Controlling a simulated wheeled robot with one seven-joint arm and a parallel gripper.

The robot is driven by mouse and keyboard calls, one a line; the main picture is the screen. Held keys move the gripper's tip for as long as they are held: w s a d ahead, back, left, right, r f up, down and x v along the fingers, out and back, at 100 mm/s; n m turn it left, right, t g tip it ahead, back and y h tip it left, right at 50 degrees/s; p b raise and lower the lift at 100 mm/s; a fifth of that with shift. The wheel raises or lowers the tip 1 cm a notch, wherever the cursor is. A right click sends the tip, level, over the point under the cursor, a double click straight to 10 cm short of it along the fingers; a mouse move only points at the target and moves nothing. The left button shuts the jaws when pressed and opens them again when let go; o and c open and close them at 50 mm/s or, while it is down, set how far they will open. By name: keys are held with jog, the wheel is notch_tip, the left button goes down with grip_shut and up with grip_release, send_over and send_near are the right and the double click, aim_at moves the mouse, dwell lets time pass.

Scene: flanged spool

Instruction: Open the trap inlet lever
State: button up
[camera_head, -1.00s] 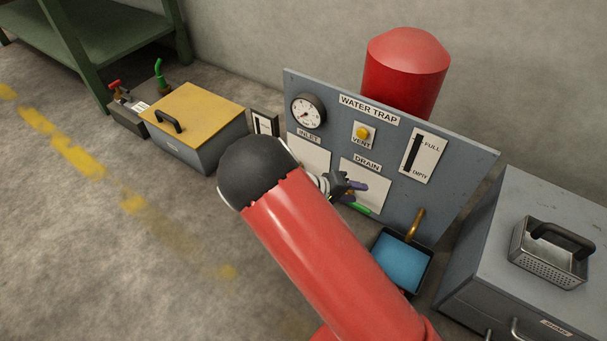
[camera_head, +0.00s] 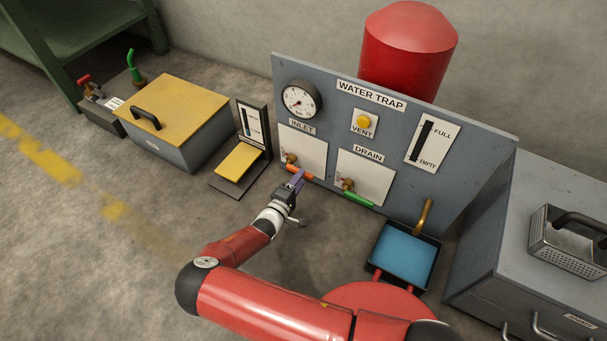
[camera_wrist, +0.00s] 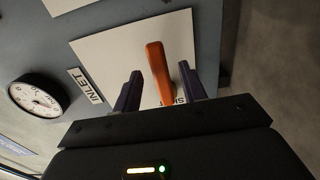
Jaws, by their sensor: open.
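The orange inlet lever (camera_head: 304,175) is on the white plate under the INLET label (camera_head: 302,126), by a brass fitting (camera_head: 291,158). In the head view it lies sideways along the lower part of the plate. My gripper (camera_head: 297,180) is open in front of it, its purple fingers partly covering it. In the wrist view the orange lever (camera_wrist: 157,70) shows between my gripper's two fingers (camera_wrist: 160,88), closer to the right finger. A gap shows on both sides; I cannot tell how deep the lever sits between them.
The green drain lever (camera_head: 358,199) is just right, under the DRAIN label (camera_head: 368,153). A blue-filled tray (camera_head: 437,247) stands on the floor below. A stand with a yellow plate (camera_head: 239,160) and a yellow-topped box (camera_head: 180,107) are left. A grey chest (camera_head: 530,240) is right.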

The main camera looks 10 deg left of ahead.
jog(key=shift+x, duration=1.75)
grip_shut()
